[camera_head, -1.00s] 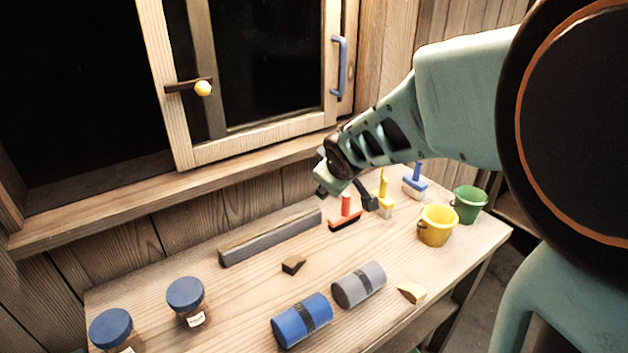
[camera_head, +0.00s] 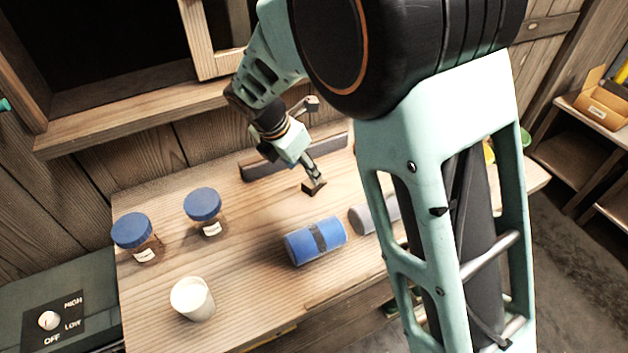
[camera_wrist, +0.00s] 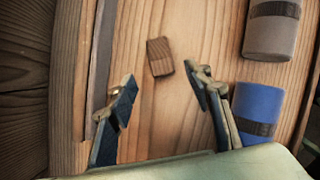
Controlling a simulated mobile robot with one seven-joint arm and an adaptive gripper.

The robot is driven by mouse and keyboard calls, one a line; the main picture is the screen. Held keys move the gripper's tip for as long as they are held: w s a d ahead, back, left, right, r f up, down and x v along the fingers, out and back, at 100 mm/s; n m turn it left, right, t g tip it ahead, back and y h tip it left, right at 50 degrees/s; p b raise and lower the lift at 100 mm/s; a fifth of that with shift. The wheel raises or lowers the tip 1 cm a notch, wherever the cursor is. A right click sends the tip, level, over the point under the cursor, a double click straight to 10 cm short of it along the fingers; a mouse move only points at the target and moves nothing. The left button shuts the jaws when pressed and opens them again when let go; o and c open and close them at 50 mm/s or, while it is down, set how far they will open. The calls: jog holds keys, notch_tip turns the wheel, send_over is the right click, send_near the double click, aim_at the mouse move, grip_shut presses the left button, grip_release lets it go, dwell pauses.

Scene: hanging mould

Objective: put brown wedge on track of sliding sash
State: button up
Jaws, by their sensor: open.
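The brown wedge (camera_head: 313,188) lies on the workbench, in front of the grey bar. In the wrist view the wedge (camera_wrist: 159,57) shows just beyond and between my open fingertips. My gripper (camera_head: 296,165) is low over the bench, its fingers spread. In the wrist view my gripper (camera_wrist: 160,78) is empty. The sliding sash (camera_head: 208,55) shows only its lower left corner at the top of the head view. The window opening left of it is dark, above the wooden sill (camera_head: 140,122). The rest of the sash is out of frame or behind my arm.
A blue roll (camera_head: 300,246) and a grey roll (camera_head: 362,217) lie near the wedge. The grey bar (camera_head: 262,170) runs along the back. Two blue-lidded jars (camera_head: 203,207) and a white cup (camera_head: 192,299) stand left. Bare bench surrounds the wedge.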

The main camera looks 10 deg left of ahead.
aim_at(307, 187)
jog(key=shift+w+d+p+x, duration=0.1)
jog(key=shift+p+x, duration=0.05)
jog(key=shift+x, duration=1.15)
jog(key=shift+w+d+p+x, duration=0.1)
jog(key=shift+x, duration=1.15)
jog(key=shift+w+d+p+x, duration=0.1)
jog(key=shift+d+p+x, duration=0.05)
jog(key=shift+x, duration=1.15)
jog(key=shift+r, duration=0.2)
jog(key=c, duration=1.1)
jog(key=shift+c, duration=0.2)
